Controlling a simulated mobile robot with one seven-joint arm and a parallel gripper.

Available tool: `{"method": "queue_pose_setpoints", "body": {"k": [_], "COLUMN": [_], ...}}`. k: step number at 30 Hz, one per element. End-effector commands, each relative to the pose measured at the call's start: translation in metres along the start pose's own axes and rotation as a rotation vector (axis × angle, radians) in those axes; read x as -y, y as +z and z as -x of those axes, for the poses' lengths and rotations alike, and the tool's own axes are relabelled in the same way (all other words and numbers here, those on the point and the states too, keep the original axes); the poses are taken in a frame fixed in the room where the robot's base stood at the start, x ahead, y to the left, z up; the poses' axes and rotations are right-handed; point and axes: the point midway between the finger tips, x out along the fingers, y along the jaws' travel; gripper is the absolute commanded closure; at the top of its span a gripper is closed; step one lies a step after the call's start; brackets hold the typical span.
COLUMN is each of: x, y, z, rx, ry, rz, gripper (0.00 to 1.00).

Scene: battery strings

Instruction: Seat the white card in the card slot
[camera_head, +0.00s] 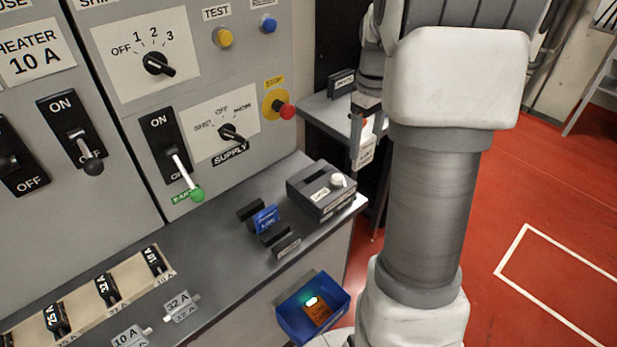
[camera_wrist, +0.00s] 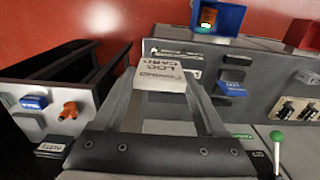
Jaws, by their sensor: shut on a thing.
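The white card (camera_head: 366,153) has printed lettering and is held in my gripper (camera_head: 367,132), above and right of the bench end. In the wrist view the white card (camera_wrist: 160,78) stands out between the fingertips, its lettering upside down. The card slot seems to be in the dark grey box (camera_head: 318,200) with a white knob, at the bench's right end. The card is apart from this box, to its upper right. In the wrist view the card and fingers partly hide what looks like the same box (camera_wrist: 178,48).
A blue card (camera_head: 265,218) stands between dark blocks left of the box. A blue bin (camera_head: 335,312) with an orange item hangs on the bench front. A red stop button (camera_head: 287,111) and green-tipped lever (camera_head: 197,194) project from the panel. A side table (camera_head: 318,112) stands behind.

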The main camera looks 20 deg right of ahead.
Motion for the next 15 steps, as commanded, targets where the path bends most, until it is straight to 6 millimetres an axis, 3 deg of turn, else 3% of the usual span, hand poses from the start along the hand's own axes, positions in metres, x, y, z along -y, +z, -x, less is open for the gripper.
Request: {"method": "queue_pose_setpoints", "body": {"k": [5, 15], "x": [0.002, 0.035], "y": [-0.017, -0.084], "z": [-0.01, -0.055], "rx": [0.001, 0.003], "ry": [-0.002, -0.001], "rz": [0.005, 0.006], "gripper": [0.81, 0.81]}}
